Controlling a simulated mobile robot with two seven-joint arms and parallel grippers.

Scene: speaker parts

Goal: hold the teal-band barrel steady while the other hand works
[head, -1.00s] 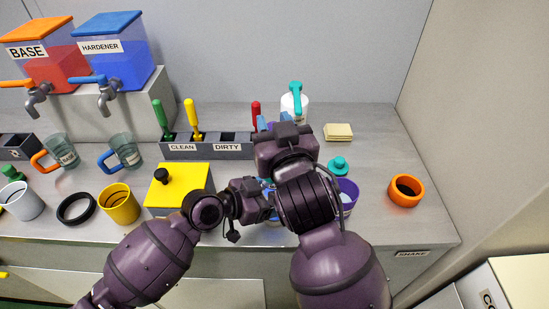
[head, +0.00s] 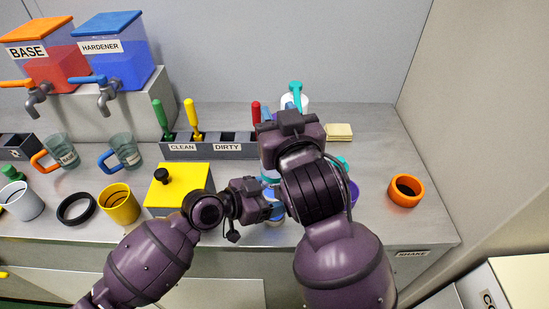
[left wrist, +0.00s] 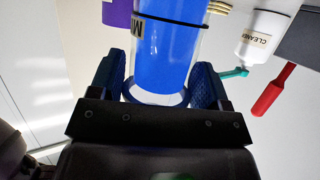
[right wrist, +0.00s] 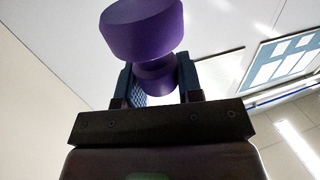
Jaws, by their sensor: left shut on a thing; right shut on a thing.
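The barrel (left wrist: 168,45) is a clear tube with blue inside and a dark line across it. A label on its side is partly cut off. My left gripper (left wrist: 165,88) is shut around the tube's near end. In the head view the barrel (head: 274,210) is mostly hidden behind my arms, and I cannot make out its band for sure. My right gripper (right wrist: 160,88) is shut on the narrow neck of a purple knobbed part (right wrist: 143,30).
A purple cup (head: 353,192) and teal piece (head: 343,162) stand partly behind my right arm. An orange ring-shaped cup (head: 406,190) is further right. A yellow box (head: 178,188) is left of my left gripper. A tool holder (head: 210,151) and cleaner bottle (left wrist: 263,38) stand behind.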

